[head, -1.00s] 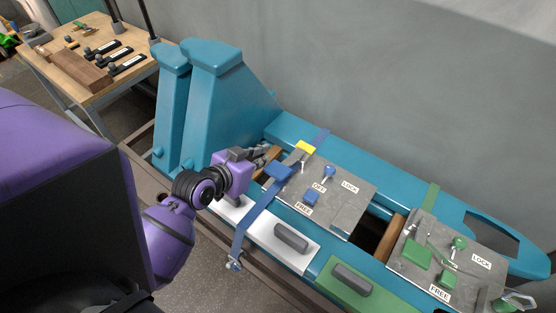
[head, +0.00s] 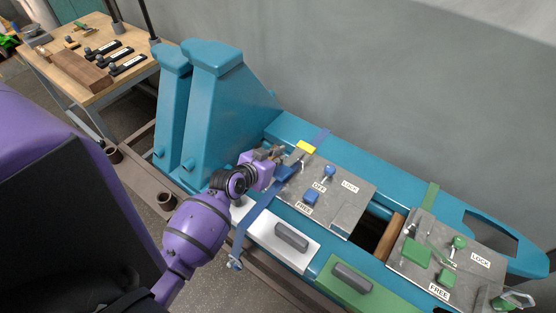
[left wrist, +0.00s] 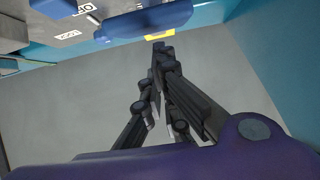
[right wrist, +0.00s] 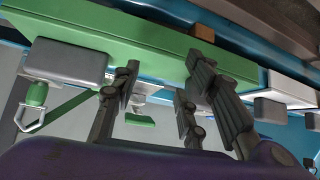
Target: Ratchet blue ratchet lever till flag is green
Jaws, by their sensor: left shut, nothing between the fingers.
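The blue ratchet lever (head: 287,172) is on the blue strap beside the left grey panel. It shows as a wide blue bar in the left wrist view (left wrist: 145,22). A yellow piece (head: 306,147), perhaps the flag, is just behind it and peeks past my fingertips in the left wrist view (left wrist: 160,37). My left gripper (head: 277,153) is shut and empty, with its tips close by the lever's left side; I cannot tell whether they touch. My right gripper (right wrist: 160,85) is open below a green plate (right wrist: 130,45) and outside the head view.
The left grey panel (head: 350,205) carries small blue levers and FREE and LOCK labels. A similar panel (head: 410,275) with green levers is at right. A white plate (head: 262,235) with a grey handle lies in front. A tall teal frame (head: 215,105) stands left.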

